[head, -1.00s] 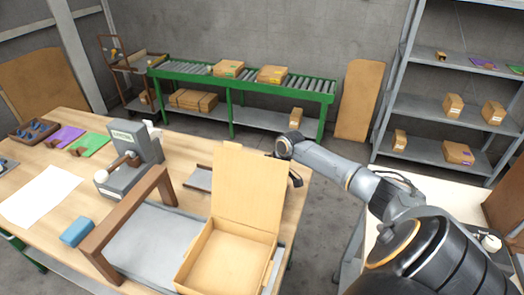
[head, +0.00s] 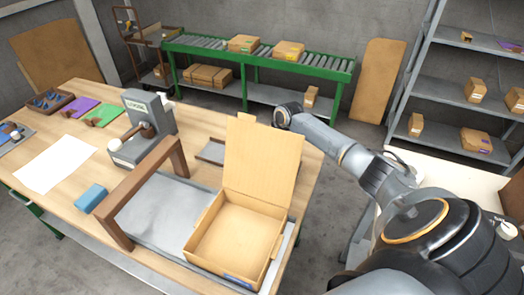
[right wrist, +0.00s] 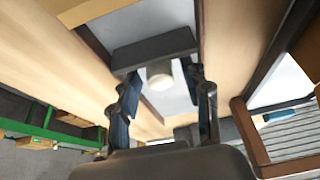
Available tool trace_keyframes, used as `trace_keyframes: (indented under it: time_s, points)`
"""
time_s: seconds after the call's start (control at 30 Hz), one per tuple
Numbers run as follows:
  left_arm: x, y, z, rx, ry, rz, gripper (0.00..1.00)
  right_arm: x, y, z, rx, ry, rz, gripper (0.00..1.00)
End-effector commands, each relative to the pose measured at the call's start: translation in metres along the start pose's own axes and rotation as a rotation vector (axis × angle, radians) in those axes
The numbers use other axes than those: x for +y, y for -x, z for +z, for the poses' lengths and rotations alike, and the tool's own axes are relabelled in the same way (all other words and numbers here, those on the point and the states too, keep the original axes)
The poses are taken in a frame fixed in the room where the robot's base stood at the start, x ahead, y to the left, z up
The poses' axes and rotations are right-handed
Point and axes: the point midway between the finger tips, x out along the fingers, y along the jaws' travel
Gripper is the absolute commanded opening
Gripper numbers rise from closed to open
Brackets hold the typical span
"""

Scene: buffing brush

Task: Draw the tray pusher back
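The tray pusher shows in the right wrist view as a dark grey block (right wrist: 155,52) with a pale round knob (right wrist: 160,74) facing my gripper. My right gripper (right wrist: 164,100) is open, with one finger on each side of the knob and visible gaps to it. A grey tray (head: 150,212) under a brown wooden frame lies on the table. My left gripper is in neither view.
The open carton (head: 225,250) stands at the tray's right end, its lid (head: 262,160) upright close to my right arm. A grey press-like device (head: 145,130), a blue block (head: 90,198) and white paper (head: 55,163) are on the table. A green roller conveyor (head: 260,60) stands behind.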

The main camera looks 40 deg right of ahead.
Motion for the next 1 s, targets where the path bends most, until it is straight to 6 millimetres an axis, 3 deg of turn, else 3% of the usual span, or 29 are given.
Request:
trace_keyframes:
  time_s: [0.37, 0.8, 1.0]
  points:
    - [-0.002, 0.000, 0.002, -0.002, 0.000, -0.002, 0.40, 0.001, 0.008, 0.000, 0.001, 0.001, 0.002, 0.50]
    - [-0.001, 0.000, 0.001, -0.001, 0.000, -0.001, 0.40, 0.001, 0.093, 0.000, -0.001, 0.002, 0.003, 0.50]
    - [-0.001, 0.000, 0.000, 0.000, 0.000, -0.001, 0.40, 0.001, 0.115, 0.000, -0.001, 0.001, 0.001, 0.50]
